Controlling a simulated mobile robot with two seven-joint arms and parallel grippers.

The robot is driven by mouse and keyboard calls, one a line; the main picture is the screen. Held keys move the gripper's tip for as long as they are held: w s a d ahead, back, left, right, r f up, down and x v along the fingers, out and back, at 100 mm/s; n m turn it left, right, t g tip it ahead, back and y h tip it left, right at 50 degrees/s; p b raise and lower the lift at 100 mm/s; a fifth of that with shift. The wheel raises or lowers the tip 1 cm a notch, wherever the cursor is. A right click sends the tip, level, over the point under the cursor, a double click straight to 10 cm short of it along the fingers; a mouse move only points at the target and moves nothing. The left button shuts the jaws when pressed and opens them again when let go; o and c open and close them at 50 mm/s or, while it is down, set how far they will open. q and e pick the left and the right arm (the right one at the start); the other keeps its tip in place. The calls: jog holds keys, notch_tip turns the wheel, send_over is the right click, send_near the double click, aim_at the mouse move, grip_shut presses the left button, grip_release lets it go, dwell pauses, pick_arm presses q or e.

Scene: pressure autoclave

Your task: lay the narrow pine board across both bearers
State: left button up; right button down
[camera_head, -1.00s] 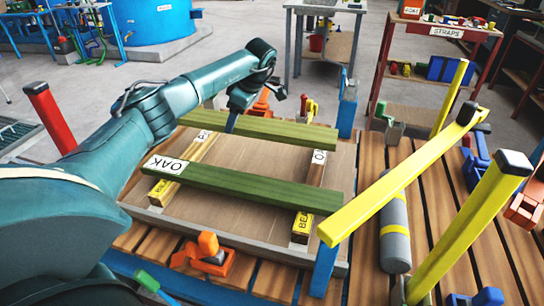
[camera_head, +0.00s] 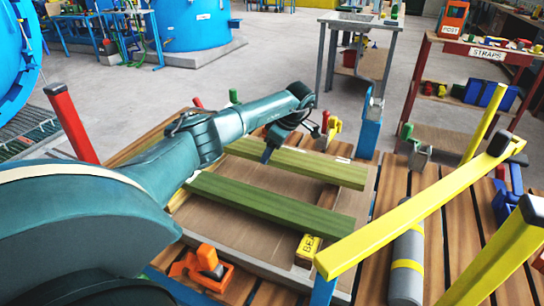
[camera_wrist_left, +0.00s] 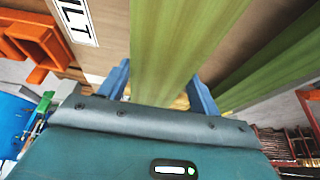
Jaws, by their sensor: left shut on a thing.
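The narrow pine board (camera_head: 318,170), green-tinted, is the far one of two long boards. My left gripper (camera_head: 268,153) is shut on it toward its left part; in the left wrist view the board (camera_wrist_left: 172,45) runs between the two blue fingers. It spans over the right bearer (camera_head: 308,248), a pale beam with a yellow label. I cannot tell whether it touches that bearer. The left bearer is hidden by my arm. The similar near board (camera_head: 265,200) lies roughly parallel, its right end over the right bearer. My right gripper is not in view.
A yellow bar (camera_head: 415,212) slants up on the right, beside a grey cylinder (camera_head: 407,265). A red post (camera_head: 72,125) stands at left. An orange clamp (camera_head: 203,265) sits at the front edge.

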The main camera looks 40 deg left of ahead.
pick_arm(q)
jog(key=shift+f, duration=1.25)
jog(key=o, duration=1.4)
jog(key=shift+c, duration=0.2)
jog(key=v, duration=1.2)
jog(key=shift+r+p, duration=0.2)
jog(key=shift+p, duration=0.15)
